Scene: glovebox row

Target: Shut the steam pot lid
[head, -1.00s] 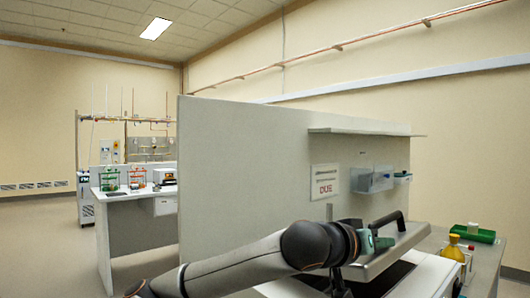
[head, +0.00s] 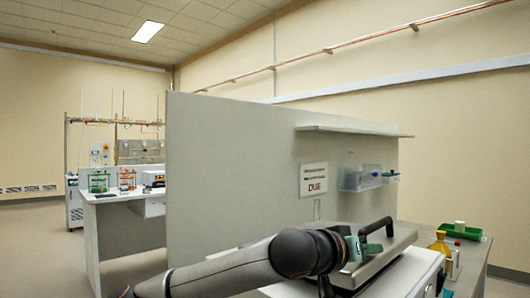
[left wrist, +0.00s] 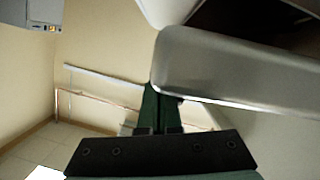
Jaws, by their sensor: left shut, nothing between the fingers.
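The steam pot lid (head: 385,256) is a grey metal slab with a black bar handle (head: 377,228), at the lower right of the head view. It looks tilted over the white pot body (head: 408,278); the gap below is mostly hidden by my arm. My left gripper (head: 356,248), with green fingers, is at the lid's left edge, shut and empty. In the left wrist view the lid (left wrist: 235,70) fills the upper right, and the fingertips (left wrist: 162,100) are against or very near its edge; I cannot tell contact. My right gripper is not in view.
A grey partition (head: 235,170) with a shelf and clear bins (head: 358,178) stands behind the pot. Right of it, a yellow bottle (head: 440,243) and a green tray (head: 460,232) stand on the bench. Another bench (head: 120,197) is at far left.

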